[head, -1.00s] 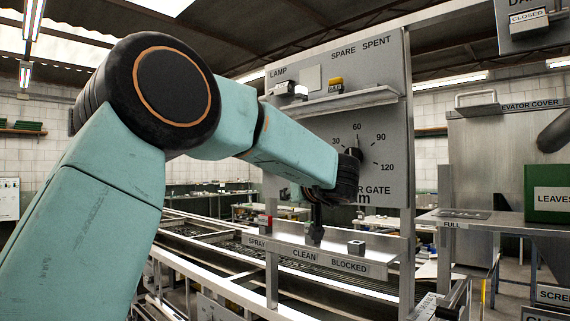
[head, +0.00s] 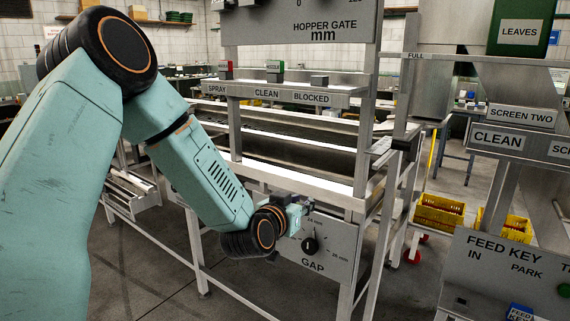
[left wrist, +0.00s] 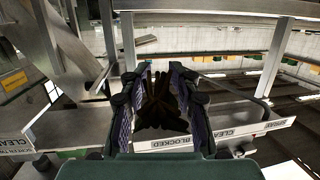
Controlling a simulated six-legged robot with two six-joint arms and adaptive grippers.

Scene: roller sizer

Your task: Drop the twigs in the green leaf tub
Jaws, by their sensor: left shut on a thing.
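The green leaf tub (head: 520,52), labelled LEAVES, is cut off by the top edge at the upper right of the head view. My left gripper (head: 300,214) is in front of the GAP panel, well below and left of the tub. In the left wrist view, its fingers (left wrist: 158,108) are shut on a bundle of dark brown twigs (left wrist: 160,100). I cannot make out the twigs in the head view. My right gripper is not in view.
A shelf labelled SPRAY, CLEAN, BLOCKED (head: 285,96) is above my left gripper. The GAP panel (head: 335,262) is close behind it. A metal frame post (head: 368,130) stands between it and the tub side. Yellow crates (head: 438,215) stand on the floor at right.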

